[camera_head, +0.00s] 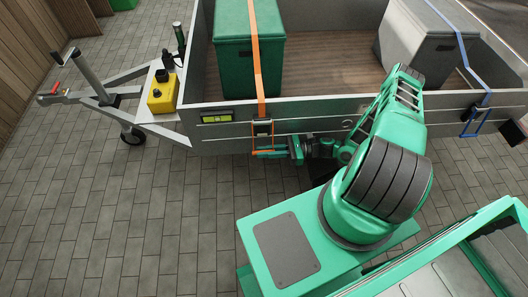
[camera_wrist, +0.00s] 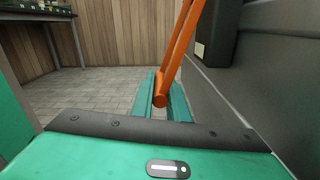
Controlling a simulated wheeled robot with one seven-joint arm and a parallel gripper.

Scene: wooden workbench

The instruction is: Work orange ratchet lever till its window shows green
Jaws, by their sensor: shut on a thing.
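The orange ratchet lever (camera_head: 262,122) hangs on the near side wall of the trailer, below an orange strap. In the wrist view the orange lever (camera_wrist: 161,98) ends in a round crossbar, seen end-on. My gripper (camera_head: 264,153) reaches in from the right at the lever's lower end. In the wrist view the two green fingers of my gripper (camera_wrist: 160,95) are shut on the crossbar, one on each side. A dark-framed window (camera_head: 217,117) with a yellow-green strip sits on the wall left of the lever. Its exact reading is too small to tell.
The orange strap (camera_head: 255,55) runs over a green box (camera_head: 233,60) in the trailer. A grey box (camera_head: 410,45) under a blue strap stands at the right, with a blue ratchet (camera_head: 472,122) below. A yellow case (camera_head: 161,97) sits on the drawbar. Paving left is clear.

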